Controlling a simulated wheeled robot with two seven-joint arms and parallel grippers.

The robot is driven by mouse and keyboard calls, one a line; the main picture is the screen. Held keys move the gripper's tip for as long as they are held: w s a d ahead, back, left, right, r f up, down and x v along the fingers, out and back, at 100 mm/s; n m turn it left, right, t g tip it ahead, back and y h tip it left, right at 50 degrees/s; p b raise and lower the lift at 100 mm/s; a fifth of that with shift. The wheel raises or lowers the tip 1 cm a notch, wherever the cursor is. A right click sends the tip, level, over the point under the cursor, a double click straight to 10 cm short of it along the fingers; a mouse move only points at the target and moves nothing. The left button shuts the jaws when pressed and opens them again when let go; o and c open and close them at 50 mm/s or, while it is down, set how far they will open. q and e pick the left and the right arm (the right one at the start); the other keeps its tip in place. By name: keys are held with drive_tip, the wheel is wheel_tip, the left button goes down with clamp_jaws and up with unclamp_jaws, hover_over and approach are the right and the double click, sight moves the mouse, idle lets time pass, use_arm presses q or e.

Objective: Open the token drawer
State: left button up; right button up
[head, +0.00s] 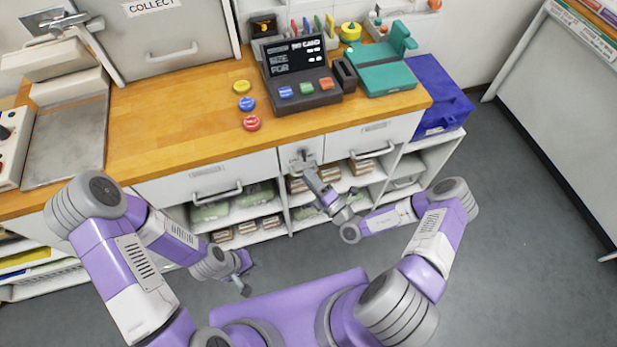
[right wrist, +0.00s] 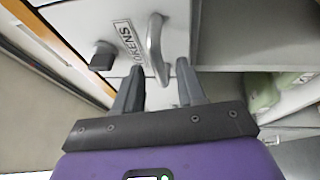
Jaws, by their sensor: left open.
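The token drawer (head: 291,157) is the narrow light front under the counter, between two wider drawers. In the right wrist view its front (right wrist: 172,22) carries a TOKENS label (right wrist: 129,42), a metal bar handle (right wrist: 155,48) and a dark knob (right wrist: 103,56). The drawer looks shut. My right gripper (head: 305,165) is right in front of it and covers part of it in the head view. Its two fingers (right wrist: 159,84) are apart, with the handle just ahead of the gap between them; I see no grip on it. My left gripper (head: 246,282) is open, low over the floor, away from the drawer.
The wooden counter (head: 180,120) is above the drawer, with a till (head: 300,75) and coloured buttons on it. Wider drawers (head: 205,180) flank the token drawer. Open shelves (head: 255,232) with packs lie below. The grey floor in front is free.

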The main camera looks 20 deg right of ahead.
drive_tip(key=shift+w+a, duration=0.2)
drive_tip(key=shift+w, duration=0.15)
clamp_jaws()
